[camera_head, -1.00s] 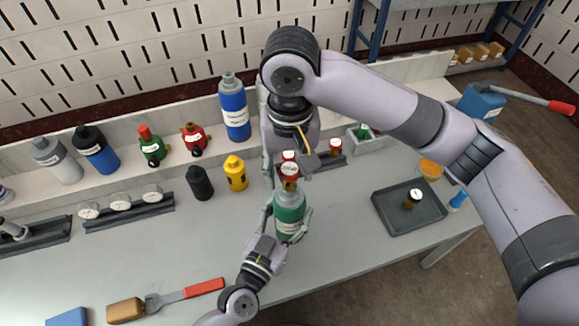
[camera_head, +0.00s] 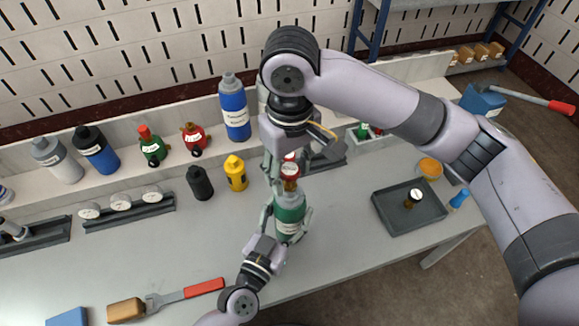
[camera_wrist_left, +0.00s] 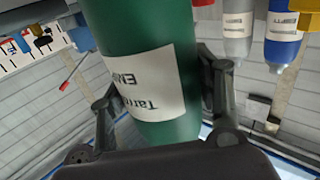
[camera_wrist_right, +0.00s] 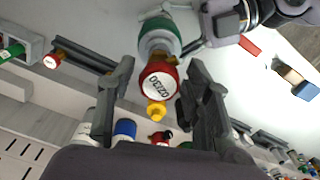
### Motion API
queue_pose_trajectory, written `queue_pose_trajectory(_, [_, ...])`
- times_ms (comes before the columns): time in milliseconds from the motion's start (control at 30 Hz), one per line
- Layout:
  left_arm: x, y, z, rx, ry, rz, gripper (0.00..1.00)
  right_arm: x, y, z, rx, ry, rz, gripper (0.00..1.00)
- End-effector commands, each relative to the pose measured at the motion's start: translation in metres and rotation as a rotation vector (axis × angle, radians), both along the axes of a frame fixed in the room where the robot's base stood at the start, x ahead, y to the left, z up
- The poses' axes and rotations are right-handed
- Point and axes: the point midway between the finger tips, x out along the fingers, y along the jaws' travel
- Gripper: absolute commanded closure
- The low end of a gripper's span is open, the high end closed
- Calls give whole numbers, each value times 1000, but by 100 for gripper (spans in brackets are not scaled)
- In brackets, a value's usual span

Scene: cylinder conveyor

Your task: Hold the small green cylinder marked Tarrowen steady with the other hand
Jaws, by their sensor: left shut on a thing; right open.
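The small green cylinder (camera_head: 289,216) stands upright on the bench, with a grey shoulder and a red-topped brass fitting (camera_head: 290,169) on it. Its label, partly readable as "Tarr...", shows upside down in the left wrist view (camera_wrist_left: 152,85). My left gripper (camera_head: 290,222) is shut around the cylinder's body from the front. My right gripper (camera_head: 278,175) is open just above and behind the cylinder's top. In the right wrist view the red cap (camera_wrist_right: 159,82), marked "OZZO", lies between the open fingers (camera_wrist_right: 160,100). I cannot tell whether they touch it.
A black bottle (camera_head: 200,183) and a yellow one (camera_head: 236,173) stand behind to the left. Several cylinders line the back ledge, including a tall blue one (camera_head: 235,107). A grey tray (camera_head: 408,222) lies right. A red-handled wrench (camera_head: 185,295) lies at the front left.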

Motion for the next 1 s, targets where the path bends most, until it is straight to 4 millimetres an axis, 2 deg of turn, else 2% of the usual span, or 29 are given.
queue_pose_trajectory(133, [0,0,0,0,0,0,75,0,0,0,-1,-1,62,54])
queue_pose_trajectory(433, [0,0,0,0,0,0,75,0,0,0,0,-2,465,54])
queue_pose_trajectory(867, [0,0,0,0,0,0,75,0,0,0,0,-1,549,54])
queue_pose_trajectory(1000, [0,0,0,0,-1,0,75,0,0,0,0,-1,727,54])
